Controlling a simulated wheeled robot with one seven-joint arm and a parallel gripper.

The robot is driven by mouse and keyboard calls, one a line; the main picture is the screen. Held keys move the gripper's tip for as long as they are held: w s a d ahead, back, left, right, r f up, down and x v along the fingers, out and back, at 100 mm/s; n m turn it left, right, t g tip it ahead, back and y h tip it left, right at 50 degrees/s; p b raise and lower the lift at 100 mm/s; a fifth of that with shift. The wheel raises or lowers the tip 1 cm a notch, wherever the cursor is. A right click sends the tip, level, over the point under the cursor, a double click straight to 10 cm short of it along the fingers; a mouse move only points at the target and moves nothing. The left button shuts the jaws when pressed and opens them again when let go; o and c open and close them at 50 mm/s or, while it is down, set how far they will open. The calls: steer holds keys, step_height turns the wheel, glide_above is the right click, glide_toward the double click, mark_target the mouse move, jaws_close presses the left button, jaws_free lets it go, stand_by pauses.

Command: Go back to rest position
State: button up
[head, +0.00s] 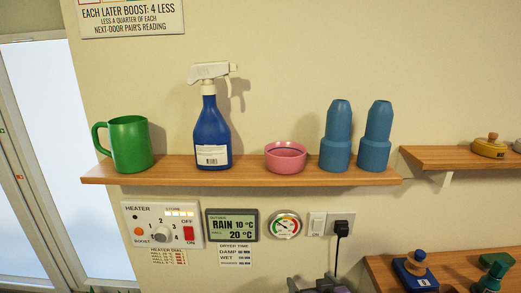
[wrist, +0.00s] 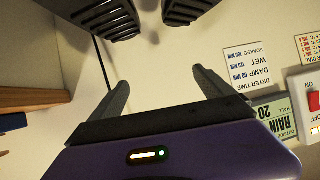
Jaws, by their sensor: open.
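My gripper (wrist: 160,77) shows in the wrist view as a purple body with a small light and two dark grey fingers spread apart. It is open, with nothing between the fingers. Beyond the fingers is the bare cream wall. In the head view only a small purple-grey part shows at the bottom edge, below the wall signs. The wrist view is upside down, with the dryer time sign (wrist: 250,68) right of the fingers.
A wooden shelf (head: 240,178) holds a green mug (head: 130,144), blue spray bottle (head: 211,130), pink bowl (head: 286,157) and two blue cylinders. A black plug (head: 342,228) trails a cable. Side shelves stand right. Dark ribbed parts (wrist: 105,15) fill the wrist view's top.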

steer(key=s+d+r+t, duration=0.1)
steer(key=s+d+r, duration=0.1)
steer(key=s, duration=1.4)
steer(key=s+d+r+m+t+h, duration=0.1)
steer(key=s+r, duration=0.3)
steer(key=s, duration=1.3)
steer(key=s+d+r+t, duration=0.1)
steer(key=s+d+r, duration=0.2)
steer(key=s, duration=1.3)
steer(key=shift+s+r+h, duration=0.2)
steer(key=shift+h, duration=0.2)
